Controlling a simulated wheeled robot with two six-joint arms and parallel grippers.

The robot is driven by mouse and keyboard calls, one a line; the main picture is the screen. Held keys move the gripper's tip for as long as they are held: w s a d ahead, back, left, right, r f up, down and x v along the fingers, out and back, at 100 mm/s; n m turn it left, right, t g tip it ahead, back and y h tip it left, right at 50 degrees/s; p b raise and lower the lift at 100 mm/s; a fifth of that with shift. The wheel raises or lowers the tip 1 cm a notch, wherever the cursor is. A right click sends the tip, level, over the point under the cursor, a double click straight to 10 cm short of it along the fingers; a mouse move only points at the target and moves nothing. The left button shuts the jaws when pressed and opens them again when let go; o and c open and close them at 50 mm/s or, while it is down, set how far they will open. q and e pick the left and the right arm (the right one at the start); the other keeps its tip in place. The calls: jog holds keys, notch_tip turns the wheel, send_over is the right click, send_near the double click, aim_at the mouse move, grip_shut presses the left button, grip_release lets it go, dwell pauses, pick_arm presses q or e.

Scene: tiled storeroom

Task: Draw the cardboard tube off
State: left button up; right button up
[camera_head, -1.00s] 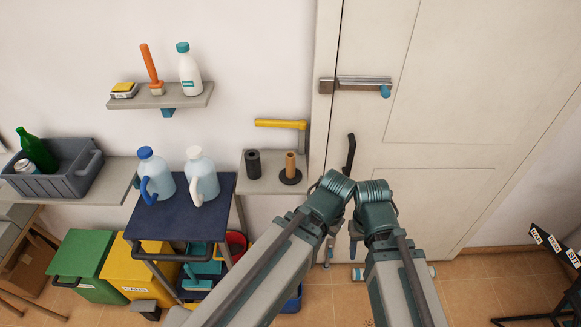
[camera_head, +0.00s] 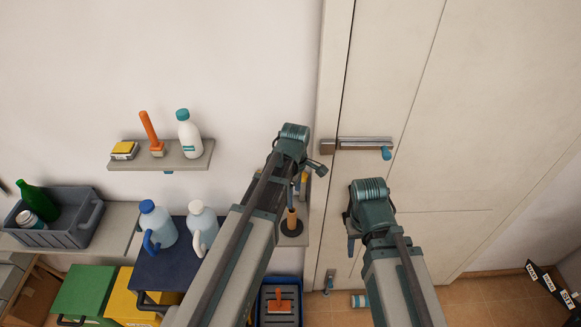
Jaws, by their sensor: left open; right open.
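The cardboard tube (camera_head: 291,219) is a short brown upright cylinder on a round black base (camera_head: 291,233), at the right end of a small grey wall shelf. My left gripper (camera_head: 312,172) is just above and slightly right of the tube in the picture. It is open, and its fingers are small and partly hidden by my wrist. I cannot tell how far it is from the tube. My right gripper (camera_head: 350,238) is open and empty in front of the door, right of the tube.
My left arm hides most of the small shelf and the black roll. A yellow handle (camera_head: 304,178) shows by my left gripper. Two jugs (camera_head: 158,226) stand on a dark blue cart at left. The door (camera_head: 440,150) with its latch (camera_head: 357,144) is on the right.

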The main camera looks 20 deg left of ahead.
aim_at(292, 213)
pick_arm(q)
jog(key=shift+w+a+r+n, duration=0.35)
jog(key=shift+w+a+n, duration=0.1)
jog(key=shift+w+n, duration=0.15)
pick_arm(e)
jog(key=shift+w+a+r, duration=0.1)
jog(key=shift+w+r, duration=0.1)
jog(key=shift+r, duration=0.1)
pick_arm(q)
jog(key=shift+f, duration=0.15)
pick_arm(e)
jog(key=shift+f, duration=0.15)
pick_arm(q)
notch_tip(292, 213, down, 14)
jog(key=b, duration=1.3)
jog(key=shift+r+b, duration=0.25)
jog(key=shift+b, duration=0.15)
pick_arm(e)
notch_tip(292, 213, down, 13)
jog(key=shift+f, duration=0.2)
pick_arm(q)
grip_shut()
